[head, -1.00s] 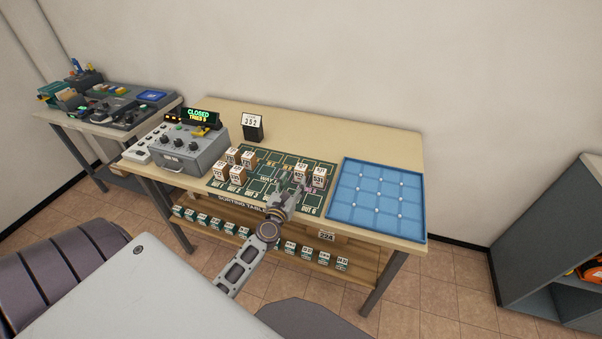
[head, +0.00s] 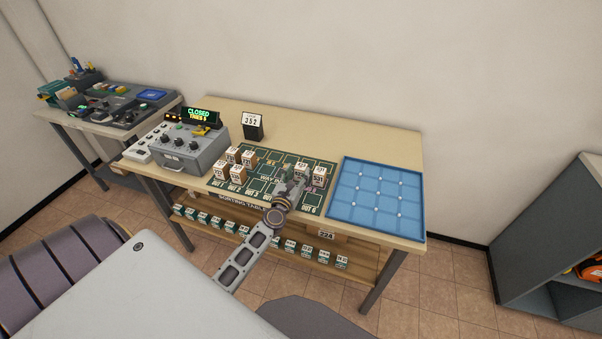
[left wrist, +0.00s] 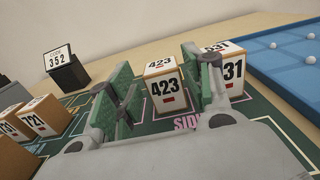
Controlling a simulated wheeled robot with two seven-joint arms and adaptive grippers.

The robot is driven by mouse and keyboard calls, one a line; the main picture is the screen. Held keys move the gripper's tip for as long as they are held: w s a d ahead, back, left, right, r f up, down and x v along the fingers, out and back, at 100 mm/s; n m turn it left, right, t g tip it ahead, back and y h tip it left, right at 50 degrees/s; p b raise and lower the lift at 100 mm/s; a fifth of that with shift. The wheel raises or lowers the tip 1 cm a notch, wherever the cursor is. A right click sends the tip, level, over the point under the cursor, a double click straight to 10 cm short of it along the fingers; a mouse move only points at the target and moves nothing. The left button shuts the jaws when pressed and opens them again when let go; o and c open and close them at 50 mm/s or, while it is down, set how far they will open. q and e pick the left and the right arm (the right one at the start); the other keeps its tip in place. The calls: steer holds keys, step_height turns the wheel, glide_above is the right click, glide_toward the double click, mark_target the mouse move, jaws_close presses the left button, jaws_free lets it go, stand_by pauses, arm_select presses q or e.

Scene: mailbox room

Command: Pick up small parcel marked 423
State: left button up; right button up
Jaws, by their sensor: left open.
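The small parcel marked 423 (left wrist: 163,88) is a white-topped box with tan sides, upright on the green sorting mat. In the left wrist view it shows between the two green-padded fingers of my left gripper (left wrist: 165,97), which is open. I cannot tell how deep the parcel sits between them. In the head view the parcel (head: 301,170) is just beyond my left gripper (head: 291,181), partly hidden by it. The parcel marked 531 (left wrist: 232,70) stands close by on the right, partly behind the right finger. My right gripper is not in view.
Several other parcels (head: 235,157) stand at the mat's left. A blue tray (head: 420,215) lies to the right. A grey console (head: 180,150) and a code display reading 352 (head: 252,126) stand left and behind. The wooden tabletop (head: 340,133) behind the mat is clear.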

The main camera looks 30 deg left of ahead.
mark_target(299, 171)
arm_select(q)
steer(key=shift+w, duration=0.1)
steer(key=shift+f+x, duration=0.15)
steer(key=shift+x, duration=0.6)
steer(key=shift+f+x, duration=0.15)
steer(key=shift+x, duration=1.6)
steer(key=c, duration=0.8)
